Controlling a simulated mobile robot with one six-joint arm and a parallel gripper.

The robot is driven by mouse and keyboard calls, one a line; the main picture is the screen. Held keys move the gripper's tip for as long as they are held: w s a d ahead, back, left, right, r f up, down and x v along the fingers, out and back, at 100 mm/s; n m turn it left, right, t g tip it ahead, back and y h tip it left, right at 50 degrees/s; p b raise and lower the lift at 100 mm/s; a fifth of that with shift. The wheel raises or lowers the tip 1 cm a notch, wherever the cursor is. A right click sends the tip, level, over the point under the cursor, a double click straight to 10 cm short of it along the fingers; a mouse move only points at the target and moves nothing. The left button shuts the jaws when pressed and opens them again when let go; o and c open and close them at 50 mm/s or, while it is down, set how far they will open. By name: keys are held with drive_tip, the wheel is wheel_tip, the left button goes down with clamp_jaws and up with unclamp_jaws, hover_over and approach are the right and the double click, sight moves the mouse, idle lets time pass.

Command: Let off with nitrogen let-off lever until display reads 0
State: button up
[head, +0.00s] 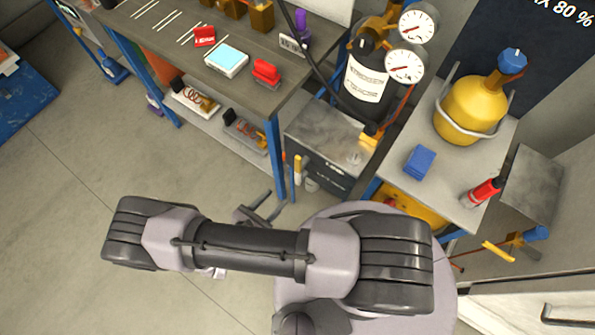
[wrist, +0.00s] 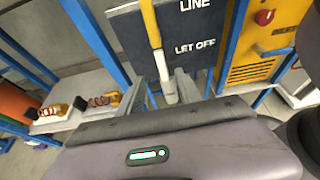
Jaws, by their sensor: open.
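The let-off lever is a yellow bar with a pale end on a dark panel (wrist: 187,20) marked LINE and LET OFF. The lever (wrist: 151,28) hangs down in the wrist view, and its yellow handle (head: 298,168) shows in the head view at the front of the grey box (head: 330,140). My gripper (wrist: 163,91) is open, with the lever's pale lower end appearing between its fingers; contact cannot be told. In the head view my gripper (head: 262,212) is partly hidden behind my arm.
A black nitrogen cylinder (head: 366,82) with two round gauges (head: 405,66) stands above the box. A blue bench leg (head: 277,168) is close left of the lever. A side table (head: 455,168) carries a yellow flask (head: 470,108). Open floor (head: 90,180) lies at left.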

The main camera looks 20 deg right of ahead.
sight(297, 177)
drive_tip(key=b+x, duration=0.3)
drive_tip(key=x, duration=1.1)
drive_tip(key=shift+w+d+f, duration=0.15)
drive_tip(key=shift+d+f, duration=0.05)
clamp_jaws()
idle(0.6)
